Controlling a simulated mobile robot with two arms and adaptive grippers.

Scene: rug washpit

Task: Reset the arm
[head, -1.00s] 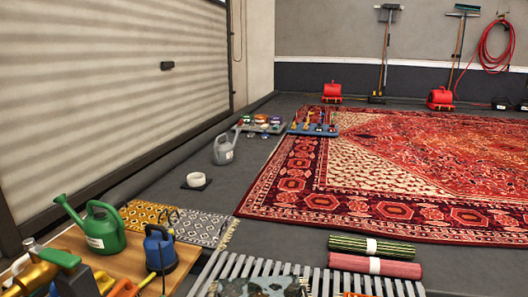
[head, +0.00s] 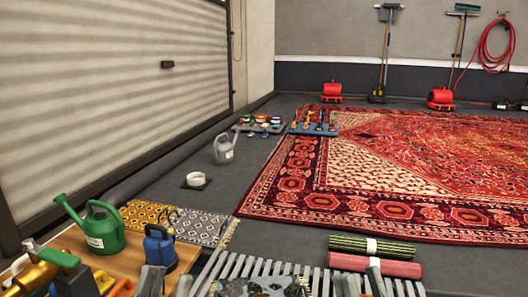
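My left gripper (head: 167,284) shows at the bottom edge, left of the middle, as two grey fingertips standing apart with nothing seen between them. It is in front of the wooden bench top (head: 126,257) and the slatted grey rack (head: 232,262). My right gripper (head: 361,283) shows at the bottom edge, right of the middle, also as two spread grey fingertips. It is in front of the rack's right part, just below the rolled red rug (head: 345,262). Both arms are otherwise below the picture.
A rolled green striped rug (head: 350,246) lies behind the red one. A large red rug (head: 400,170) covers the floor beyond.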

